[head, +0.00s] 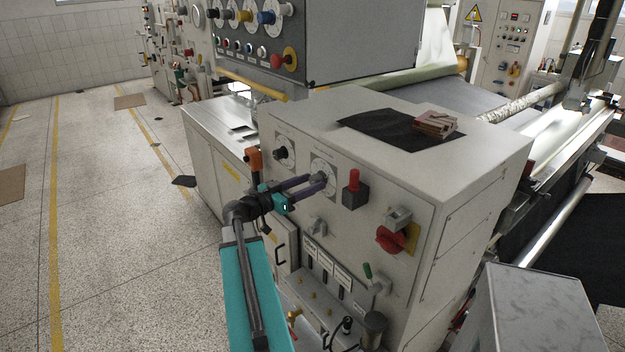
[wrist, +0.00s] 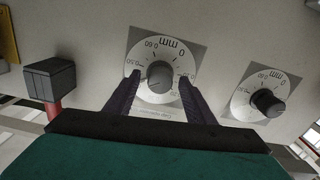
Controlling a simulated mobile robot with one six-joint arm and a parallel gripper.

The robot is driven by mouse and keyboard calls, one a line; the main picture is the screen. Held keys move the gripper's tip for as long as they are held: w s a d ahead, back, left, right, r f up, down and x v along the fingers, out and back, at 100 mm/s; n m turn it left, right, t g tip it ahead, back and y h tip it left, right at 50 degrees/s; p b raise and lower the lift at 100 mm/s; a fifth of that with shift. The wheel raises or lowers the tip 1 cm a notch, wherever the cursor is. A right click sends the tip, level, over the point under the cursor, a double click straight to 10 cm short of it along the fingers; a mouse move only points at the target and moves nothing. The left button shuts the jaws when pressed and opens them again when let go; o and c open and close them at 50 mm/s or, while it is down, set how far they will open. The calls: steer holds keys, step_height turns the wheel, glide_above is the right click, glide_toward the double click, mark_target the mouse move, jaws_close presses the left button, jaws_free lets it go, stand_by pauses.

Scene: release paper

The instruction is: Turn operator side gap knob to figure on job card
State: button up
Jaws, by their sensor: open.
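Two round white dials marked in mm sit on the grey machine front. A grey knob (wrist: 160,74) is at the centre of one dial (wrist: 147,54), which is the right-hand dial (head: 320,164) in the head view. A black knob (wrist: 267,103) is on the other dial, at left in the head view (head: 283,152). My gripper (wrist: 161,78) is open, its purple fingers on either side of the grey knob with a gap at each side. It reaches the same dial in the head view (head: 321,183). I cannot make out a job card.
A red lever on a dark block (head: 355,193) sticks out right of the dials. A red rotary switch (head: 390,240) is lower right. An orange-topped part (head: 253,160) stands left. A dark mat (head: 385,128) with a small wooden stack (head: 436,124) lies on top.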

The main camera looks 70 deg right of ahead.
steer(key=shift+x, duration=0.8)
steer(key=c, duration=1.1)
steer(key=shift+o, duration=0.2)
steer(key=shift+f+n+b, duration=0.25)
steer(key=shift+n+b, duration=0.35)
steer(key=shift+b, duration=0.5)
steer(key=shift+n+b, duration=0.8)
steer(key=shift+b, duration=0.3)
steer(key=shift+r+n+b, duration=0.15)
steer(key=shift+n+b, duration=1.3)
steer(key=shift+n, duration=0.25)
